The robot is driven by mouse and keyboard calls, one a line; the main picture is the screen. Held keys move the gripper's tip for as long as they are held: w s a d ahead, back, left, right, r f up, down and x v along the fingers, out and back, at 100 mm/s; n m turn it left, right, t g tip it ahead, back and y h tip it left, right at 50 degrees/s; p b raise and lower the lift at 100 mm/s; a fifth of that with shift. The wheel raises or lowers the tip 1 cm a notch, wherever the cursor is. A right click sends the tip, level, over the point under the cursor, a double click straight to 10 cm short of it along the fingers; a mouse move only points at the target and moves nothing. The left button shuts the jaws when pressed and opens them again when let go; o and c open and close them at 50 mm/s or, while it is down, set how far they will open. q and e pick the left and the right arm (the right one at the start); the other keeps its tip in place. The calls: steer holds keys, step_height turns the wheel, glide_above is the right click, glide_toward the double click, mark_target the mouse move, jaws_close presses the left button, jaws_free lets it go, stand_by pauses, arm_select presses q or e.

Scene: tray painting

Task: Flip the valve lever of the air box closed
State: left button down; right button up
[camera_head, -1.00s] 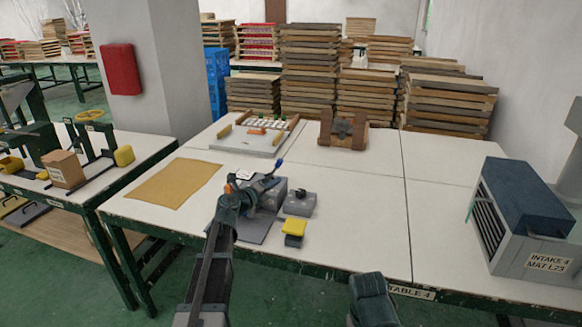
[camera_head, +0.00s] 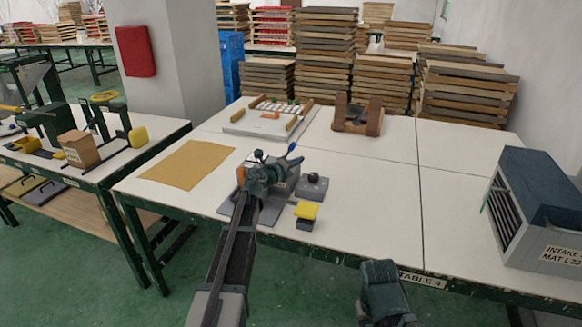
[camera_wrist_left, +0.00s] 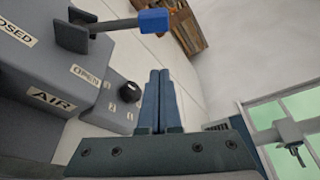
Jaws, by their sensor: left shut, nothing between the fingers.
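The grey air box (camera_head: 286,182) stands on the table, partly hidden behind my left gripper. In the left wrist view, the box (camera_wrist_left: 35,75) carries AIR, OPEN and CLOSED labels. Its valve lever (camera_wrist_left: 120,24) has a dark pivot and a blue tip (camera_wrist_left: 155,20), and extends to the right; the blue tip also shows in the head view (camera_head: 291,147). My left gripper (camera_head: 264,166) is at the box. Its fingers (camera_wrist_left: 159,75) are shut and empty, below the blue tip in the wrist picture with a visible gap. My right gripper (camera_head: 384,288) is low at the table's front edge; its fingers cannot be made out.
A small grey block with a black knob (camera_head: 313,186) and a yellow-topped block (camera_head: 306,213) stand right of the box. A tan mat (camera_head: 188,164) lies left. A blue-grey intake unit (camera_head: 535,205) stands far right. The table's middle right is clear.

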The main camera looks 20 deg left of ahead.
mark_target(291, 147)
arm_select(q)
steer(key=w+a+p, duration=0.1)
steer(key=w, duration=0.1)
steer(key=w+a+r, duration=0.1)
steer(key=shift+w+a+r+p, duration=0.1)
steer(key=shift+w+r+p, duration=0.1)
steer(key=shift+w+p, duration=0.15)
steer(key=shift+a+r+n+h+b, duration=0.2)
steer(key=shift+a+r+n, duration=0.1)
steer(key=shift+a+n, duration=0.3)
steer(key=shift+a+r+n+h+b, duration=0.2)
steer(key=shift+a+r+n, duration=0.1)
steer(key=shift+a+n, duration=0.3)
steer(key=a+n+t+b, duration=0.3)
steer(key=a+n+b, duration=0.2)
steer(key=a+n, duration=0.2)
steer(key=shift+w+a+r+n+t, duration=0.2)
steer(key=shift+a+n+t, duration=0.1)
steer(key=shift+n, duration=1)
